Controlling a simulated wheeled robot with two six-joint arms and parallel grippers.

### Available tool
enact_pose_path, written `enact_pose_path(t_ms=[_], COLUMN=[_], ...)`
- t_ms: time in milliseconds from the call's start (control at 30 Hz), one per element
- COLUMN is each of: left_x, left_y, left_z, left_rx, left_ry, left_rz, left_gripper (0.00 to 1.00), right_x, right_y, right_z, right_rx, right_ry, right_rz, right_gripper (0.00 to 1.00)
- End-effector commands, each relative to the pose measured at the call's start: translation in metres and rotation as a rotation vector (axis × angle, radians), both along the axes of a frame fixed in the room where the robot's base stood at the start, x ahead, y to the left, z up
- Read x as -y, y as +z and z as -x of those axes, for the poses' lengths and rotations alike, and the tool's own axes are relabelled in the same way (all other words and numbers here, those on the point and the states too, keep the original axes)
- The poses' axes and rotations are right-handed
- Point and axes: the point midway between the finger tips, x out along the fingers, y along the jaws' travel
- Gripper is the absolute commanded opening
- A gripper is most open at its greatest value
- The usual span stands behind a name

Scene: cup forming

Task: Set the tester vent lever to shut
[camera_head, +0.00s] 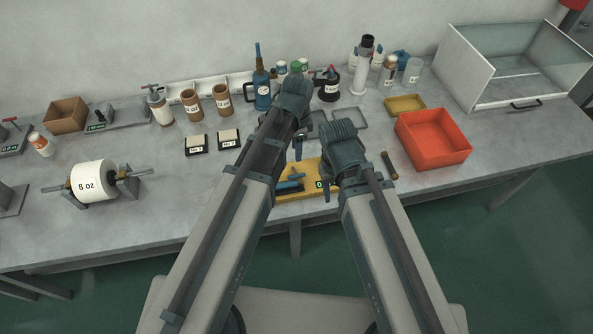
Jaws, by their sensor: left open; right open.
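A yellow device (312,168) with a small green display (320,184) sits near the front edge of the bench, and it looks like the tester. A blue bar-shaped part (289,186) lies on its left side; I cannot tell whether this is the vent lever or how it is set. My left gripper (299,148) is open above the bench just behind the yellow device. My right gripper (327,192) is open over the device's right part. Both arms hide much of the device.
A red-orange bin (432,140) and a yellow tray (405,104) stand to the right. A white roll marked 8 oz (93,182) is on a stand at left. Brown cups (191,105) and a blue jug (262,92) stand behind.

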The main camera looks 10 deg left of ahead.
Motion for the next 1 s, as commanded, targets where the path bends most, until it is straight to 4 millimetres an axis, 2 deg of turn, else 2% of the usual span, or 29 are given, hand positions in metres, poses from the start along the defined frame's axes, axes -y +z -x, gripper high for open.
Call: enact_pose_path(t_ms=[800, 1000], left_x=[-0.001, -0.001], left_y=[-0.109, -0.129], left_z=[-0.004, -0.004], left_rx=[0.000, 0.000], left_ry=[0.001, 0.001], left_rz=[0.000, 0.000], left_gripper=[0.47, 0.47], right_x=[0.000, 0.000], right_y=[-0.109, -0.129], right_z=[0.000, 0.000], right_rx=[0.000, 0.000], right_ry=[0.007, 0.006], right_rz=[0.002, 0.002], right_gripper=[0.50, 0.50])
